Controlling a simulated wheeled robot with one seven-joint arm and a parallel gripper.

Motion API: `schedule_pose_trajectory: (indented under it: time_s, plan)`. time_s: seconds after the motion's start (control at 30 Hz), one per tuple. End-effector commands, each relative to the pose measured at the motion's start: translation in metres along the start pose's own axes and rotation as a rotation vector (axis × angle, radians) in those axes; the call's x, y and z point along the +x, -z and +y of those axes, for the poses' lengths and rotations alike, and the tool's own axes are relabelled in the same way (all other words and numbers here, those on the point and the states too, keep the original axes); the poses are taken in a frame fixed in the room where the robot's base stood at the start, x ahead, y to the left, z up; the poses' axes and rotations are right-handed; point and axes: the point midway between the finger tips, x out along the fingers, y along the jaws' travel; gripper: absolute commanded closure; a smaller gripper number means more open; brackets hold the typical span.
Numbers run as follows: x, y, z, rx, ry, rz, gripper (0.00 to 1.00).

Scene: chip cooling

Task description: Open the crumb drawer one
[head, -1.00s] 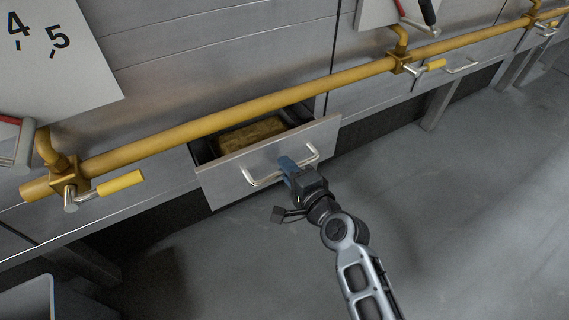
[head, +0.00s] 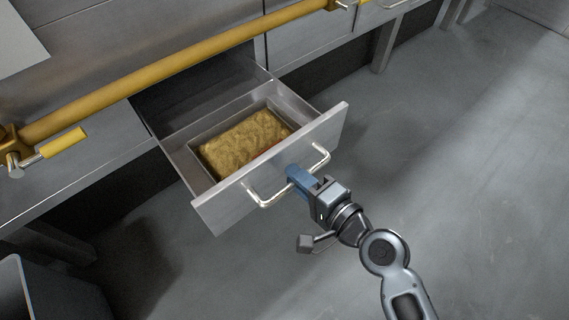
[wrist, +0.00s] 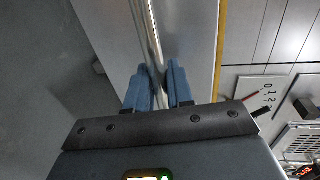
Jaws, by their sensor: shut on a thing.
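The crumb drawer (head: 222,207) stands pulled well out from the steel machine front in the head view. Inside it is a tray filled with yellow-brown crumbs (head: 245,138). My gripper (head: 296,178) is shut on the drawer's bar handle (head: 266,197), near the middle of the bar. In the wrist view the blue fingers of my gripper (wrist: 159,77) close around the metal handle bar (wrist: 151,32), in front of the drawer face (wrist: 189,35).
A yellow pipe (head: 165,77) with a yellow-handled valve (head: 62,143) runs along the machine above the drawer. A grey bin (head: 42,290) stands at the lower left. The grey floor (head: 470,170) to the right is clear.

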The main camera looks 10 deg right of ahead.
Motion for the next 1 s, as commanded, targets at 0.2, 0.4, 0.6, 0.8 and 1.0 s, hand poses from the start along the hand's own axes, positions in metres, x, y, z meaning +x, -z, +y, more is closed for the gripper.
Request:
schedule_pose_trajectory:
  time_s: [0.2, 0.4, 0.6, 0.8, 1.0]
  plan:
    - [-0.0118, 0.0001, 0.0032, 0.001, -0.001, 0.0, 1.0]
    - [-0.013, 0.0002, 0.0032, 0.0, -0.001, 0.0, 1.0]
    - [-0.0128, 0.0002, 0.0032, 0.0, -0.001, 0.0, 0.77]
    - [-0.0127, 0.0002, 0.0029, 0.0, -0.001, 0.0, 0.61]
    - [-0.0132, 0.0002, 0.0027, 0.0, -0.001, 0.0, 0.61]
